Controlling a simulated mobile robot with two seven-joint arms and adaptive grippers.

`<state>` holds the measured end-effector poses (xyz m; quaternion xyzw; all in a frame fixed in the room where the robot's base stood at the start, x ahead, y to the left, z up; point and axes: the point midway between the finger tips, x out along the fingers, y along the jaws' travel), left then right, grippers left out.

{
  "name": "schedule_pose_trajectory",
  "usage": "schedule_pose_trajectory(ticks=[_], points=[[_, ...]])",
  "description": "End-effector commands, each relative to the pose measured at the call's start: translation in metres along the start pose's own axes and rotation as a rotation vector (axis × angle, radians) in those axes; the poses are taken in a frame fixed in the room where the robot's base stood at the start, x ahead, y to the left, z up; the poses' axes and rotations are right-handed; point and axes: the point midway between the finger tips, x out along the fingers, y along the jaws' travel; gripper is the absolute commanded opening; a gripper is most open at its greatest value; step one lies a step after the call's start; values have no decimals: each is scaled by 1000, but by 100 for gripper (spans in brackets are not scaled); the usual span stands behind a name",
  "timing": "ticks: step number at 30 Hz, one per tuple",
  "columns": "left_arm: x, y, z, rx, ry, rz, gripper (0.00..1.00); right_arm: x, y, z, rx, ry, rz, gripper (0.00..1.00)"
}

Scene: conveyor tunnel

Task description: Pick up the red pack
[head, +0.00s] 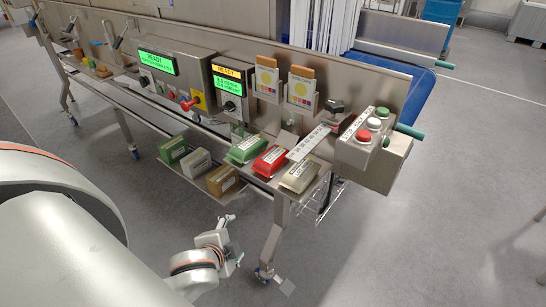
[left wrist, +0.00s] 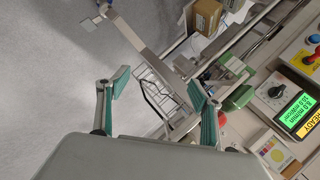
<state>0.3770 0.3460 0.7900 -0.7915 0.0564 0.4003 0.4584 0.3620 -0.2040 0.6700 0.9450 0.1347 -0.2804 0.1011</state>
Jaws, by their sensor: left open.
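The red pack (head: 272,160) with a white label lies on the shelf along the front of the steel machine in the head view. It lies between a green pack (head: 244,149) on its left and a beige pack (head: 300,176) on its right. My left gripper (head: 236,240) is below and in front of the shelf, apart from the packs. In the left wrist view its two teal-padded fingers (left wrist: 162,98) are spread with nothing between them. My right gripper is not in view.
Cartons (head: 196,162) and a brown box (head: 221,180) stand left of the packs. A machine leg (head: 273,240) stands right of my gripper. The floor in front is clear.

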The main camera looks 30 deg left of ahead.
Motion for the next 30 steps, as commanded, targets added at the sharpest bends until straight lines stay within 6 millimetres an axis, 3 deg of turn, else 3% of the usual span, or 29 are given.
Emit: schedule_pose_trajectory(ticks=[3,11,14,22,30], points=[[-1,-27,2,161,-6,-58,66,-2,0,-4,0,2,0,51],[9,-70,-9,544,27,-189,66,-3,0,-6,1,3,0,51],[16,-88,-19,738,50,-261,66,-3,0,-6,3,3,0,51],[32,-140,-58,1455,83,-570,66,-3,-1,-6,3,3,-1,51],[33,-164,-83,1920,40,-816,66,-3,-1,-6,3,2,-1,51]])
